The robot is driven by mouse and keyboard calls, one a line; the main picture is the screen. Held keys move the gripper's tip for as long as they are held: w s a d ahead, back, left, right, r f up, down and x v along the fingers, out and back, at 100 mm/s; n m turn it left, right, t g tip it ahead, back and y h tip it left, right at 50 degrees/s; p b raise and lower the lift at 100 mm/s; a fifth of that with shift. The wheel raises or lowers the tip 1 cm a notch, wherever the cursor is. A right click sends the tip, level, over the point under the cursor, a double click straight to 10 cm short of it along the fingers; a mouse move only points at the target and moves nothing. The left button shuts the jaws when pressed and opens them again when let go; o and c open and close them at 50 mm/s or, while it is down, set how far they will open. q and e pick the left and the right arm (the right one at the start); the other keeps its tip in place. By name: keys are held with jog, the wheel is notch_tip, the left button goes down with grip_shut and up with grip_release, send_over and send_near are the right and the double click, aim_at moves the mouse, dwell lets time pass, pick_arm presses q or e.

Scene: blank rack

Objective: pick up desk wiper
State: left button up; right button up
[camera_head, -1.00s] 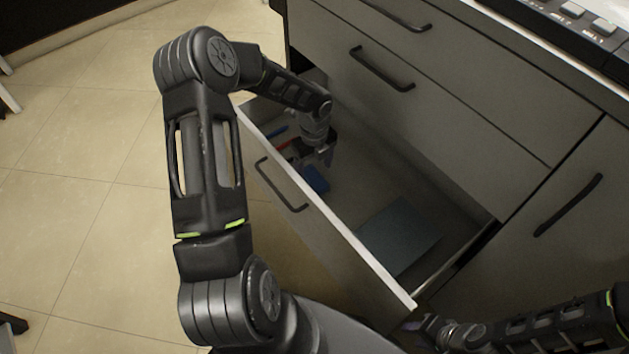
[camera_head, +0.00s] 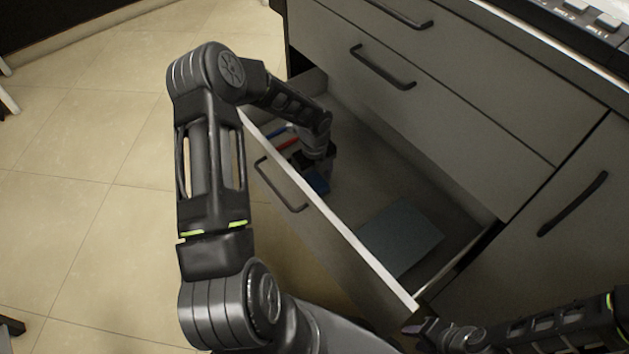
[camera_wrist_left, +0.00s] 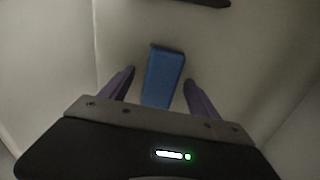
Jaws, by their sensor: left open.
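The desk wiper looks like a blue block (camera_wrist_left: 165,77). It lies on the drawer floor, and part of it shows in the head view (camera_head: 318,183). My left gripper (camera_wrist_left: 158,84) is open and points down, with one finger on each side of the block's near part. The near end of the block is hidden behind the gripper body. In the head view my left gripper (camera_head: 322,163) is low inside the open drawer. My right gripper (camera_head: 430,334) is at the lower right, outside the drawer's corner, and its fingers are not clear.
The pulled-out drawer (camera_head: 335,222) has a front wall with a handle (camera_head: 280,190). Red (camera_head: 287,144) and blue (camera_head: 279,131) slim items lie behind my left wrist. A flat grey-blue sheet (camera_head: 400,236) lies at the drawer's right end. Closed drawers stand above.

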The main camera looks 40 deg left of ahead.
aim_at(315, 177)
pick_arm(q)
jog(key=shift+c, duration=0.3)
jog(key=c, duration=1.4)
notch_tip(315, 177, up, 10)
jog(key=shift+r+p, duration=0.1)
jog(key=shift+p, duration=0.9)
